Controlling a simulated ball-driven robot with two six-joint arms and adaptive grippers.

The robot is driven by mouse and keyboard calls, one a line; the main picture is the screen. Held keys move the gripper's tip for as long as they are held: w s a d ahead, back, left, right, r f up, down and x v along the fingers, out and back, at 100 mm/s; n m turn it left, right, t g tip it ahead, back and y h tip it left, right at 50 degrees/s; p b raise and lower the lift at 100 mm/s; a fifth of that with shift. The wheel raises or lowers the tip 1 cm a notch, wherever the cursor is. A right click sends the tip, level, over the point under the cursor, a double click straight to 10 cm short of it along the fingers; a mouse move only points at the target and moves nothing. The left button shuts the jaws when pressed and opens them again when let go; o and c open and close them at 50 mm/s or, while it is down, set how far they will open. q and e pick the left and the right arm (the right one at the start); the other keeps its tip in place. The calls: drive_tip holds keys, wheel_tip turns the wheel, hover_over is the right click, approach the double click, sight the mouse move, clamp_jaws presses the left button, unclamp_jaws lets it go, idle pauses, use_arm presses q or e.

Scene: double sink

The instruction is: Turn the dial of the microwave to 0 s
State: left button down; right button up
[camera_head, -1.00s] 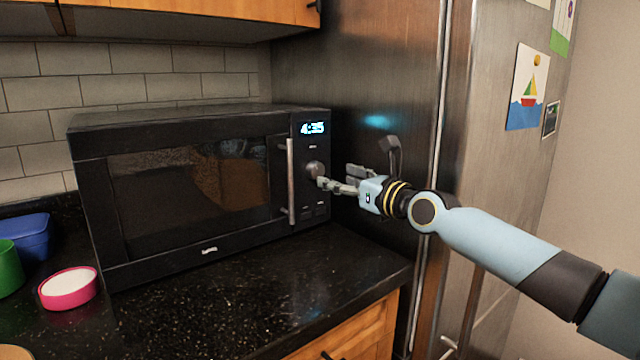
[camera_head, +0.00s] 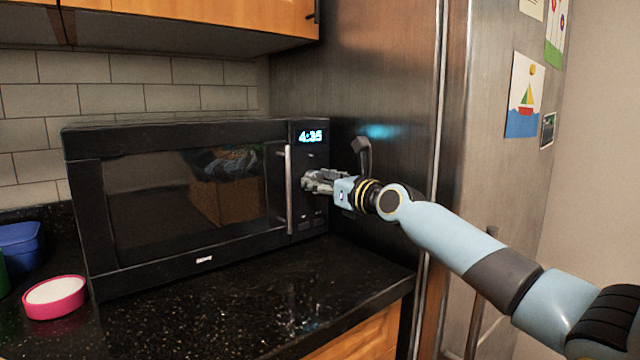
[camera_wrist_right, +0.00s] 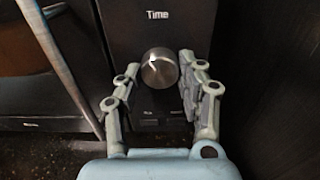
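The black microwave (camera_head: 180,200) stands on the counter with its door shut and its display (camera_head: 311,136) reading 4:35. Its round metal dial (camera_wrist_right: 160,68) sits below the word "Time" in the right wrist view, with a white mark at its upper left. My right gripper (camera_head: 308,181) is at the control panel in the head view and hides most of the dial there. In the wrist view its fingers (camera_wrist_right: 158,80) are open on either side of the dial. The right finger is close to the dial; I cannot tell whether it touches. My left gripper is not in view.
The vertical door handle (camera_head: 289,190) is just left of the gripper. A steel fridge (camera_head: 400,90) stands close on the right. A pink bowl (camera_head: 55,298) and a blue container (camera_head: 20,243) are on the counter (camera_head: 220,310) at left.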

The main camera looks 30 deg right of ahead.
drive_tip(key=c, duration=0.3)
